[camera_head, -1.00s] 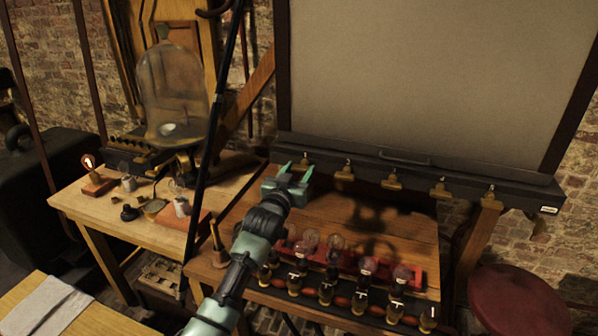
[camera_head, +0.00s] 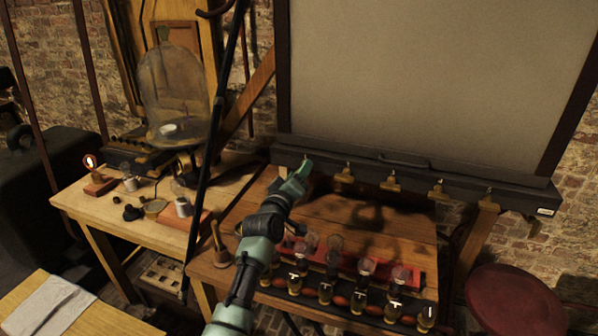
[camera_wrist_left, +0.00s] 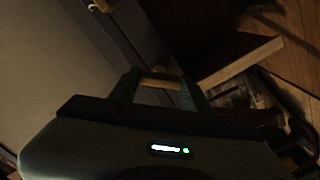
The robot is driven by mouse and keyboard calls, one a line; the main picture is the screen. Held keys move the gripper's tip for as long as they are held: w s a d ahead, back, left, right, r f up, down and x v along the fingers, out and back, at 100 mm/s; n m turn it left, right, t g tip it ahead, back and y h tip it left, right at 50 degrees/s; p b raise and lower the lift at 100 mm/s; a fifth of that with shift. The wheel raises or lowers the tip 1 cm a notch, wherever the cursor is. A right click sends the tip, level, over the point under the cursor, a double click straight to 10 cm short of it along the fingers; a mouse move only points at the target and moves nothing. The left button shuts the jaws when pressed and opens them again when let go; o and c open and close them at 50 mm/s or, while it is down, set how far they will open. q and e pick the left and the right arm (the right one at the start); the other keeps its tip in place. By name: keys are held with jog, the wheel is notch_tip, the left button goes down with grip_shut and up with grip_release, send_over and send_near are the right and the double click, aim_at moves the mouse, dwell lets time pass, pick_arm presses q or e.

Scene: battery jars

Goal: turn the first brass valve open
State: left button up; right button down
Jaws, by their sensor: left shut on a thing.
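A row of brass valves runs along the dark rail under the large pale board in the head view. My left gripper (camera_head: 302,167) is at the leftmost valve, which it mostly hides there. In the left wrist view the brass handle of this first valve (camera_wrist_left: 160,83) lies between my two fingers, and the gripper is shut on it. The second valve (camera_head: 345,173), the third (camera_head: 391,183) and the others to the right are free. Another brass valve (camera_wrist_left: 101,6) shows at the top of the wrist view. My right gripper is not in view.
Below the dark rail (camera_head: 420,170) is a wooden tabletop (camera_head: 345,222) with a row of glass-topped jars (camera_head: 366,268) at its front. A left table holds a glass dome (camera_head: 172,95) and a lit bulb (camera_head: 90,161). A red stool (camera_head: 515,300) stands right.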

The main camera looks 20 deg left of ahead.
pick_arm(q)
jog(key=shift+f+n+p, duration=0.1)
jog(key=shift+n+p, duration=0.65)
jog(key=shift+n, duration=3.45)
jog(key=o, duration=1.4)
jog(key=shift+c, duration=0.2)
jog(key=s+p, duration=0.3)
jog(key=s, duration=0.5)
jog(key=shift+a+p, duration=0.2)
jog(key=shift+p, duration=0.2)
